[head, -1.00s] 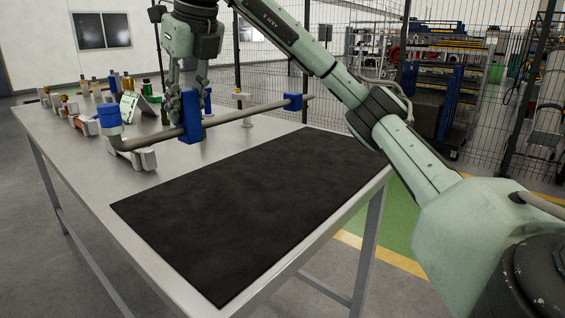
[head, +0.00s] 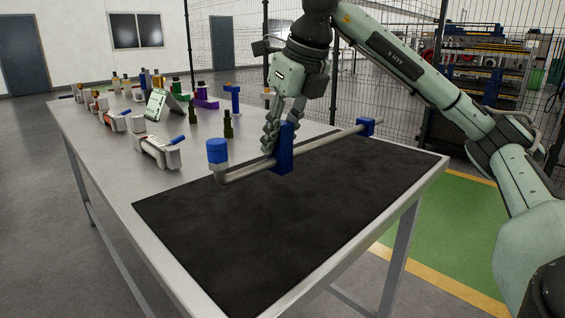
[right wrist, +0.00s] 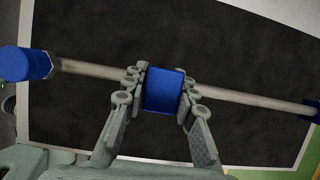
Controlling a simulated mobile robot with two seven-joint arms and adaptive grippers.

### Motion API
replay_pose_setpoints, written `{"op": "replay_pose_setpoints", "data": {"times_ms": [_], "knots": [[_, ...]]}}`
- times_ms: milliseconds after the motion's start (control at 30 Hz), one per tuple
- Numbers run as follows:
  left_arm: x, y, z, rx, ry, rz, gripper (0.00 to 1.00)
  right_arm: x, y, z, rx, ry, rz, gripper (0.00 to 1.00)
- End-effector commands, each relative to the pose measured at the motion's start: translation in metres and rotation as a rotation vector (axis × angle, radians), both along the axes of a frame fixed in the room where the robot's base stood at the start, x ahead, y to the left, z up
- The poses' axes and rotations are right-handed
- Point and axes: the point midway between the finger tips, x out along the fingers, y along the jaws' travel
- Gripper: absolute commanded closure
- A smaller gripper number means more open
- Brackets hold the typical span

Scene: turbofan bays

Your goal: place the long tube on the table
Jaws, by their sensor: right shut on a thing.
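The long tube (head: 322,145) is a thin grey pipe with a blue cap on a bent end at the left, a blue block (head: 284,148) at its middle and a small blue fitting at the far right. My right gripper (head: 275,138) is shut on the blue block, and the right wrist view shows its fingers on both sides of that block (right wrist: 163,91). The tube is over the black mat (head: 250,228) on the grey table (head: 120,150). I cannot tell whether it touches the mat. My left gripper is not in view.
A grey clamp-like part with a blue handle (head: 157,151) stands on the table left of the mat. Several bottles, coloured fittings and a small green-screened stand (head: 165,103) are behind it. The near part of the mat is clear. A wire fence stands behind the table.

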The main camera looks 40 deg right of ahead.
Motion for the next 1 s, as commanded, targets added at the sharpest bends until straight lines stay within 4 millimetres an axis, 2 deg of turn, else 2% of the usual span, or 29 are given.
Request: {"op": "replay_pose_setpoints", "data": {"times_ms": [133,400,833,867,1000], "knots": [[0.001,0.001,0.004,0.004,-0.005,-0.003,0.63,-0.005,-0.004,-0.007,-0.002,-0.002,0.002,1.00],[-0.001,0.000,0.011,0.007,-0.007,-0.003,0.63,-0.005,-0.004,-0.041,-0.001,-0.001,0.001,1.00],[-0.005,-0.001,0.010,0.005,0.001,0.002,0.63,-0.004,-0.003,-0.045,0.000,-0.003,0.001,1.00],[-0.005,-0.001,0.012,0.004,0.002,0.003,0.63,-0.004,-0.003,-0.046,0.001,0.000,0.001,0.69],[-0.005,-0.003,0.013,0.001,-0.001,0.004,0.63,-0.004,-0.003,-0.045,0.001,-0.001,0.001,0.52]]}}
